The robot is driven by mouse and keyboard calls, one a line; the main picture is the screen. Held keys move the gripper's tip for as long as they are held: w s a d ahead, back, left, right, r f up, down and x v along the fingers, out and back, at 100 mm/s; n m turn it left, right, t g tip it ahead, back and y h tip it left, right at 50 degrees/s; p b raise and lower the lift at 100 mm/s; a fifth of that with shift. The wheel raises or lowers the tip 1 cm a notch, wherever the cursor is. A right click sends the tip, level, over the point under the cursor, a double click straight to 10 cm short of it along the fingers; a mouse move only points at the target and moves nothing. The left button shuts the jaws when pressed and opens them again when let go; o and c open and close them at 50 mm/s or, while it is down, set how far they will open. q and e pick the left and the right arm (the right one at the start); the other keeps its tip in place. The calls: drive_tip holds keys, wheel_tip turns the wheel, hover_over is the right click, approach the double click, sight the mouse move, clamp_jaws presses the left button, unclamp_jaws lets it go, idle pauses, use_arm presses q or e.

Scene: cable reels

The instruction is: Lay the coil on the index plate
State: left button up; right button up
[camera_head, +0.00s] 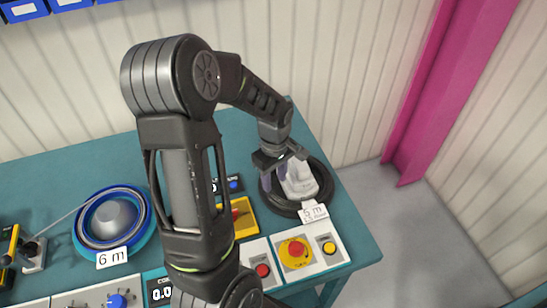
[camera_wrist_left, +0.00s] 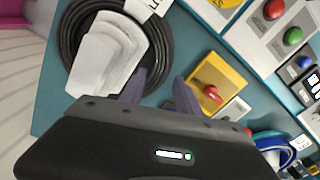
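A black coil (camera_head: 325,190) lies flat at the right end of the teal bench, around a pale grey-white hub-like piece (camera_head: 300,178). In the left wrist view the coil (camera_wrist_left: 70,40) and the white piece (camera_wrist_left: 105,55) show at the upper left. A white "5 m" tag (camera_head: 313,213) sits at the coil's front. My left gripper (camera_head: 272,180) is low beside the white piece, over the coil's left side. In the left wrist view its fingers (camera_wrist_left: 157,92) are apart with nothing clearly between them. I cannot tell which surface is the index plate. My right gripper is not in view.
A blue-rimmed reel (camera_head: 84,229) with a grey hub and "6 m" tag stands on the left. A yellow box with a red knob (camera_head: 244,218) is left of the coil. Button panels (camera_head: 309,255) line the front edge. The bench's back (camera_head: 75,170) is clear.

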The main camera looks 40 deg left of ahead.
sight(274, 196)
use_arm(q)
drive_tip(key=shift+w+r, duration=0.1)
drive_tip(key=shift+r, duration=0.1)
wheel_tip(274, 196, down, 8)
drive_tip(key=b, duration=0.5)
idle(0.3)
clamp_jaws()
idle(0.3)
